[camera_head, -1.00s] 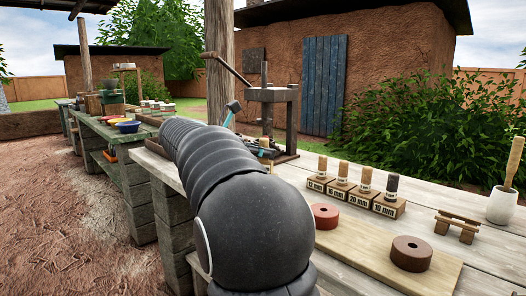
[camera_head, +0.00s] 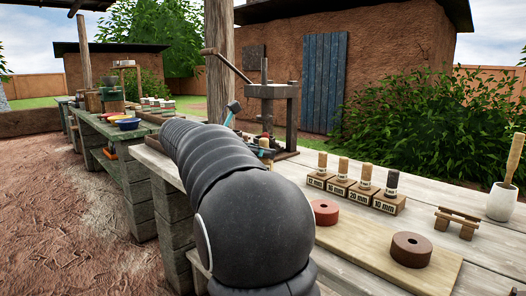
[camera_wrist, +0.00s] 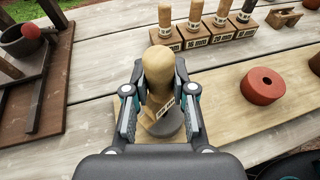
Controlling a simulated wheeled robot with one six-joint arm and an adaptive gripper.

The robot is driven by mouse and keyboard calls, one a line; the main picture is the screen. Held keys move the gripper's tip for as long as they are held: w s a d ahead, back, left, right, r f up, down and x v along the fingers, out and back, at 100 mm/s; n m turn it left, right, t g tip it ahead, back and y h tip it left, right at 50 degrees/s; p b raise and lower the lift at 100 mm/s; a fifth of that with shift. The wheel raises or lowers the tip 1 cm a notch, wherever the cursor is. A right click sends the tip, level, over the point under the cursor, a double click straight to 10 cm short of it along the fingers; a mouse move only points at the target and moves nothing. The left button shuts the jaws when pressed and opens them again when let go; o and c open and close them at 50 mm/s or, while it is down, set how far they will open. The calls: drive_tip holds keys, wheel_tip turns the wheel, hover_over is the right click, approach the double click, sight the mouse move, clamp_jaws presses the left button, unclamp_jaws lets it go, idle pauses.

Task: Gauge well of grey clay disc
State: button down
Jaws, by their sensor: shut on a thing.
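My gripper (camera_wrist: 162,120) is shut on a wooden gauge (camera_wrist: 158,68) with a rounded pale top and a small dark printed label low down, too small to read surely. The grey clay disc (camera_wrist: 172,129) lies on the pale board (camera_wrist: 225,125), right under the held gauge and between my fingers. The fingers and the gauge's lower part hide the disc's well, so I cannot tell whether the gauge's tip is in it. In the head view my arm hides my gripper and the grey disc.
A red disc (camera_head: 325,212) and a brown disc (camera_head: 411,250) lie on the board. Behind them stand several gauges in labelled wooden blocks (camera_head: 388,202). A small wooden rest (camera_head: 457,222) and a white pot (camera_head: 501,203) stand right. A dark stand (camera_head: 272,110) rises behind my arm.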

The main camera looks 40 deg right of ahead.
drive_tip(key=shift+f, duration=0.7)
idle(0.6)
drive_tip(key=c, duration=0.9)
unclamp_jaws()
drive_tip(key=v, duration=1.2)
